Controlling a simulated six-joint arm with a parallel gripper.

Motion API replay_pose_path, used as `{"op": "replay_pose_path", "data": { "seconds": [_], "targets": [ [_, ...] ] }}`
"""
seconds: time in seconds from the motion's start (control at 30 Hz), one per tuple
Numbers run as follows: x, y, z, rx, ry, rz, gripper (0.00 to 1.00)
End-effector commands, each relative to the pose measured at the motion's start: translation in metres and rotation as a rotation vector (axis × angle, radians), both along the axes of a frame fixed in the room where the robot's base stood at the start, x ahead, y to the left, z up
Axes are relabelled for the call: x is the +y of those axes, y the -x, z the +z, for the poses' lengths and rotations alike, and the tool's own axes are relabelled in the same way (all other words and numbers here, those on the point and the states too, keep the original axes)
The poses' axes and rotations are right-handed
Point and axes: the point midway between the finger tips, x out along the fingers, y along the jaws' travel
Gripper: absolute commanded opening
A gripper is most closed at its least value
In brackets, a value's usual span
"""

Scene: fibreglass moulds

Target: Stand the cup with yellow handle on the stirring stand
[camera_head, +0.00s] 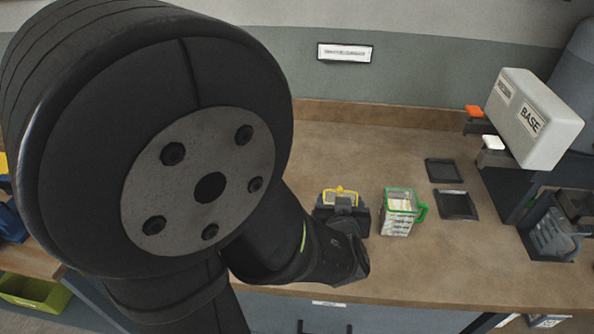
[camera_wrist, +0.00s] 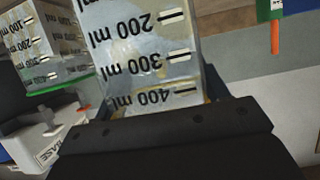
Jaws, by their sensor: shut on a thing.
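The cup with yellow trim (camera_head: 341,192) is in my gripper (camera_head: 343,212) above the worktop, left of the green-handled cup. My gripper is shut on it. In the head view only its yellow upper part shows, and my gripper and wrist hide the rest. In the wrist view its clear wall (camera_wrist: 150,45) with ml marks fills the middle, just beyond my dark gripper (camera_wrist: 155,108). I cannot tell whether it touches the worktop. Two dark square pads (camera_head: 443,170) (camera_head: 457,205) lie to the right; I cannot tell which is the stirring stand.
A clear cup with green rim and handle (camera_head: 398,213) stands close to the right of my gripper. A pale BASE dispenser (camera_head: 533,118) with orange and white levers is at the right. A dark holder (camera_head: 553,235) stands below it. The worktop (camera_head: 400,150) behind the cups is clear.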

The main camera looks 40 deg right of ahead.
Motion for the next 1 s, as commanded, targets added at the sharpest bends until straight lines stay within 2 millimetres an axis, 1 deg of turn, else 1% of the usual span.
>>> {"op": "replay_pose_path", "data": {
  "seconds": [0.37, 0.43, 0.6, 1.0],
  "targets": [
    [-0.018, -0.019, -0.001, -0.001, 0.002, 0.001, 0.30],
    [-0.017, -0.018, -0.007, -0.002, -0.002, 0.001, 0.30],
    [-0.017, -0.017, -0.015, -0.001, -0.001, 0.001, 0.30],
    [-0.017, -0.017, -0.019, -0.001, 0.003, 0.000, 0.30]
  ]
}}
